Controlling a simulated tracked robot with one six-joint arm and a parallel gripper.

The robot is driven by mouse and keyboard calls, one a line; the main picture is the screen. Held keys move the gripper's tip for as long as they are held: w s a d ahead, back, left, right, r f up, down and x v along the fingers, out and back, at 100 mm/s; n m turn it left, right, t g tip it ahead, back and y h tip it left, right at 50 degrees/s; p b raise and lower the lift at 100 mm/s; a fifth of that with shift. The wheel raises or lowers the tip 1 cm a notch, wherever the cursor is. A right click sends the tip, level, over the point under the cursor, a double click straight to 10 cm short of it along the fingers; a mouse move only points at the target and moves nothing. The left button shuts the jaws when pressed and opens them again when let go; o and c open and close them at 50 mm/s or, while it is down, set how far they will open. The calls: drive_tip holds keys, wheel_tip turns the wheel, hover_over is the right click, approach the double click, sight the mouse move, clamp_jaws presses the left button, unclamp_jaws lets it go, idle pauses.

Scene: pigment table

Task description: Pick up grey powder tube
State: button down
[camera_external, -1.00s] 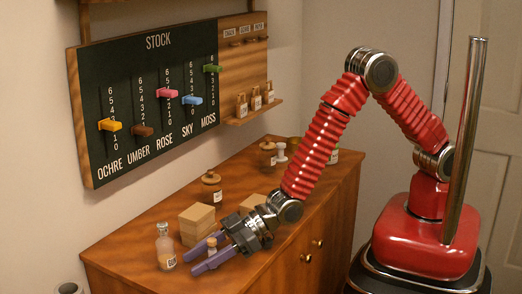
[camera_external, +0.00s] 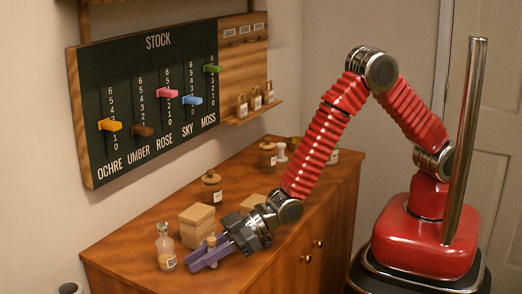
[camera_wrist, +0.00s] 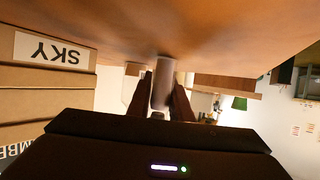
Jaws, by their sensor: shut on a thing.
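The grey powder tube (camera_external: 211,241) is a small pale tube, upright at the table's front left, beside stacked boxes. My gripper (camera_external: 206,256) is shut on it, with the purple fingers on either side. In the wrist view the tube (camera_wrist: 162,84) is grey and stands between the two dark fingers (camera_wrist: 163,103). Its end appears to meet the wooden table top, though I cannot tell for certain whether it touches. The fingers hide part of the tube in the external view.
Tan boxes (camera_external: 196,222) stand right behind the tube; one labelled SKY (camera_wrist: 50,50) is close at the left of the wrist view. A corked glass bottle (camera_external: 166,248) stands just left of my fingertips. A brown jar (camera_external: 211,189) is farther back. The stock board (camera_external: 150,100) hangs on the wall.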

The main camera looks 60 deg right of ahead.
wheel_tip(320, 180, up, 10)
idle(0.6)
